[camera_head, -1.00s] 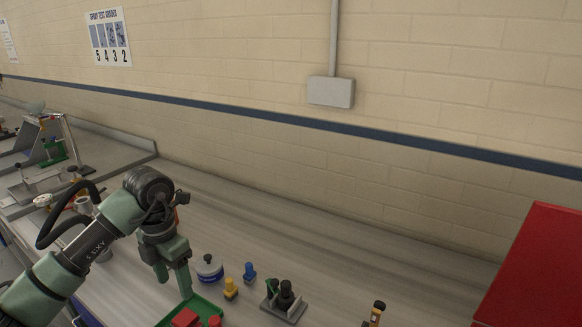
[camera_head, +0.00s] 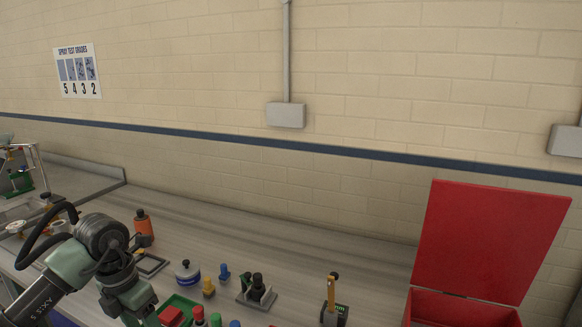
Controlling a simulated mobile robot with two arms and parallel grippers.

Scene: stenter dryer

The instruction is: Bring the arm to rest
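My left arm comes in from the lower left, over the bench, with a dark round joint and a loop of black cable. My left gripper (camera_head: 143,312) is low in the head view, just left of a green tray (camera_head: 181,301) with red things in it. Its fingertips are near the bottom edge, so I cannot tell whether it is open or shut. I see nothing clearly held in it. My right gripper is not in view.
An orange bottle (camera_head: 144,225) stands behind my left arm. A blue-and-white pot (camera_head: 187,272), a yellow-topped piece (camera_head: 208,287), a blue one (camera_head: 224,272) and a holder with dark bottles (camera_head: 257,290) stand right of it. An open red box (camera_head: 466,308) is at right.

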